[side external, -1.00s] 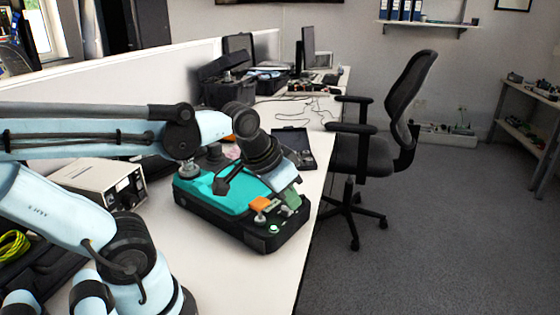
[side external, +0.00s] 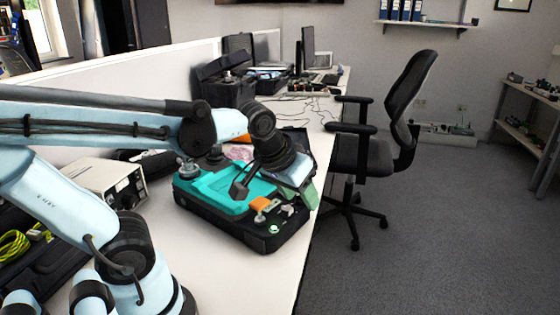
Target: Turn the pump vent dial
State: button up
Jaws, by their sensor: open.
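The pump unit is a black case with a teal top (side external: 222,187) on the white bench. Its front right end carries an orange block (side external: 260,203), small grey fittings (side external: 287,210) and a pale round button (side external: 274,229). A silver knob (side external: 188,170) stands at its left back corner. I cannot tell which fitting is the vent dial. My gripper (side external: 307,193) is open, with greenish fingers, over the case's right edge, beside the grey fittings. It looks empty. Contact cannot be judged, and my wrist hides part of the case's right side.
A beige meter box (side external: 107,182) stands left of the pump unit. An office chair (side external: 378,150) stands to the right. The bench's front right edge is close to the pump unit.

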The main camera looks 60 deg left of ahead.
aim_at(301, 200)
jog(key=w+a+r+n+g+y, duration=0.2)
jog(key=w+a+n+g+y, duration=0.15)
jog(key=w+a+n, duration=0.5)
jog(key=shift+n+h, duration=0.25)
jog(key=shift+n, duration=0.6)
jog(key=x, duration=0.3)
jog(key=s+d+x, duration=0.1)
jog(key=x, duration=0.3)
jog(key=s+f+x, duration=0.1)
jog(key=x, duration=0.3)
jog(key=shift+d, duration=0.15)
grip_shut()
